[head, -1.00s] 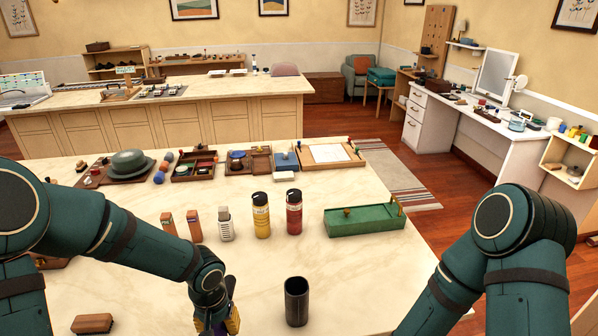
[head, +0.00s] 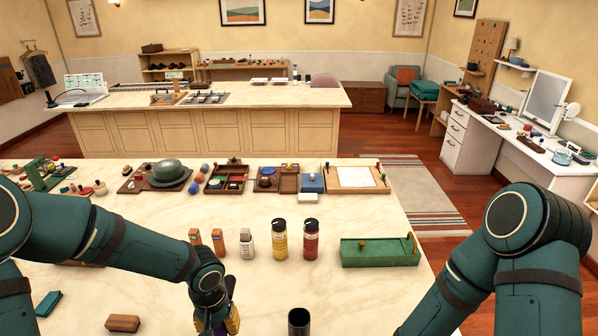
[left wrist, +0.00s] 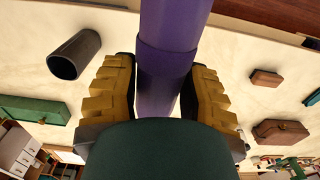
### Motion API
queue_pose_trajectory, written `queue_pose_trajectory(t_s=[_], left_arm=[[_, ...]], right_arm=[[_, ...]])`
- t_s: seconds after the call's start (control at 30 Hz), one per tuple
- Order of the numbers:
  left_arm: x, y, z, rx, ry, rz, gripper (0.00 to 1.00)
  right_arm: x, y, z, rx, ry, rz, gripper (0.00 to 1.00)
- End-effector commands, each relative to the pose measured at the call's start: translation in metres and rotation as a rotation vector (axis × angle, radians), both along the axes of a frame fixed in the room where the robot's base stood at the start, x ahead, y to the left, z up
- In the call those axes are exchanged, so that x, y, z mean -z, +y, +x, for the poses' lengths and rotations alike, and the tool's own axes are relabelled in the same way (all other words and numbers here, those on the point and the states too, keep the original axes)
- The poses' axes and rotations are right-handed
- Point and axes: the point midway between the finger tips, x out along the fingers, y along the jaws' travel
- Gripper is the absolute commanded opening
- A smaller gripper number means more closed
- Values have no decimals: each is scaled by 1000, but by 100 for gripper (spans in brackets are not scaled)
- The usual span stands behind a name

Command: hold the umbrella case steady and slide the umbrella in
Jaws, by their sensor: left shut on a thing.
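The umbrella case is a dark, open-topped cylinder (head: 299,322). It stands upright on the marble-topped table at the bottom of the head view, cut off by the frame edge. It also shows at the upper left of the left wrist view (left wrist: 76,53). My left gripper (head: 217,320) is left of the case and apart from it. In the left wrist view its yellow fingers (left wrist: 166,95) are shut on the purple umbrella (left wrist: 167,65). The umbrella's ends are out of the frame there. My right arm shows at the right of the head view, but its gripper is out of sight.
A yellow bottle (head: 280,240), a red bottle (head: 311,240) and a green tray (head: 380,252) stand behind the case. A brown block (head: 122,323) lies left of my left gripper. The table around the case is clear.

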Motion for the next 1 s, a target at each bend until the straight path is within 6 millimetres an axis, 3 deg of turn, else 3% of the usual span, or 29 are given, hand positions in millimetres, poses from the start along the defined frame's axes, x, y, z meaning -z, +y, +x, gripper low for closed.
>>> queue_pose_trajectory(t_s=[0.1, 0.53, 1.0], left_arm=[[-6, 0, 0, 0, -1, 0, 3], [-4, -1, 1, 2, -13, 0, 3], [-6, -19, 10, 8, -171, -5, 3]], right_arm=[[-6, 0, 0, 0, 0, 0, 76], [0, 0, 0, 0, 0, 1, 76], [57, 0, 0, 0, 0, 0, 76]])
